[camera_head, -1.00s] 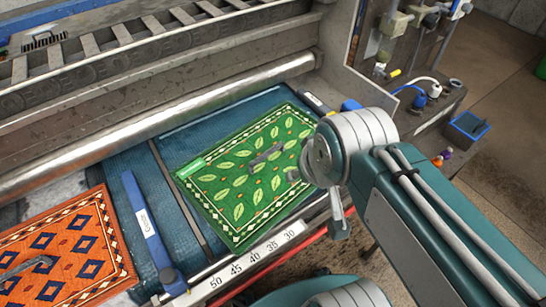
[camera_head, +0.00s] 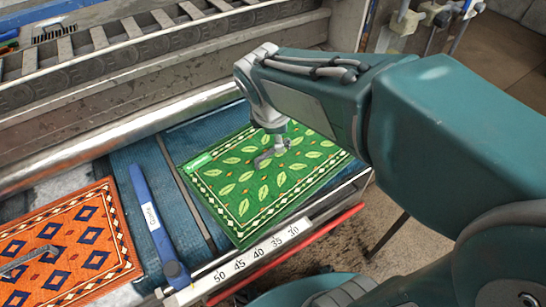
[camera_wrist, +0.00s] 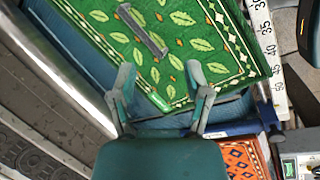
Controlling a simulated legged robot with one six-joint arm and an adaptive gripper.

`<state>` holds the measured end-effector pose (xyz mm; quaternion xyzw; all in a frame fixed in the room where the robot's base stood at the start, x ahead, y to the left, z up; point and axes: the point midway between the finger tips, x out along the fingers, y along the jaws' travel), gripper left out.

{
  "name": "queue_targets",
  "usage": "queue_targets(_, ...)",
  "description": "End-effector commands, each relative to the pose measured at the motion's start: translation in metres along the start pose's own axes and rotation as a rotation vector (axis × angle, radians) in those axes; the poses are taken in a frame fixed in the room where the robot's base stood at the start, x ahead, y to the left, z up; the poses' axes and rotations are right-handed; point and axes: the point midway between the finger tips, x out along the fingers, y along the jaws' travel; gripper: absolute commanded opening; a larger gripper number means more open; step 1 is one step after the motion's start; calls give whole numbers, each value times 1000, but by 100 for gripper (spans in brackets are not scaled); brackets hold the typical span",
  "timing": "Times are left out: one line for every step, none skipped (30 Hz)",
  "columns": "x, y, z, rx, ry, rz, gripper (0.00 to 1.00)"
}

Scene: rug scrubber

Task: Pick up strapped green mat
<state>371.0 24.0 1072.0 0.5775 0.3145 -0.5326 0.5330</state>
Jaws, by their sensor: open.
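The green mat (camera_head: 235,192) with a light leaf pattern and a diamond border lies flat on the blue belt. A grey strap or handle (camera_head: 264,160) stands out near its middle. In the wrist view the mat (camera_wrist: 200,46) fills the upper middle, and its grey strap (camera_wrist: 140,28) runs slantwise beyond my fingertips. My gripper (camera_wrist: 160,70) is open and empty, its two fingers apart over the mat's edge by a small green label (camera_wrist: 160,102). In the head view my gripper is above the mat near the strap, and its fingertips are hard to make out.
An orange mat (camera_head: 60,238) with blue diamonds lies at the left. A blue bar (camera_head: 150,222) separates the two mats. A numbered white scale (camera_head: 255,252) and a red rail (camera_head: 290,250) run along the front edge. A metal roller (camera_head: 85,150) lies behind.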

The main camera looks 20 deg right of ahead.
Motion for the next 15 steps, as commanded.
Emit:
queue_targets(10,8,-11,-122,-26,-15,63)
queue_targets(16,12,-16,-200,-42,-22,63)
queue_targets(22,18,-24,-298,-60,-30,63)
queue_targets(28,21,-29,-369,-74,-37,63)
queue_targets(32,24,-34,-436,-86,-44,63)
queue_targets(38,28,-40,-516,-101,-53,63)
queue_targets(42,31,-44,-568,-110,-60,63)
queue_targets(46,32,-47,-615,-119,-65,63)
queue_targets(49,35,-51,-665,-127,-70,63)
queue_targets(52,36,-53,-693,-132,-75,63)
queue_targets(53,37,-54,-717,-136,-77,63)
queue_targets(55,38,-56,-737,-140,-79,63)
queue_targets(57,38,-56,-746,-141,-81,63)
queue_targets(60,38,-55,-751,-142,-82,63)
queue_targets(65,38,-54,-753,-142,-83,63)
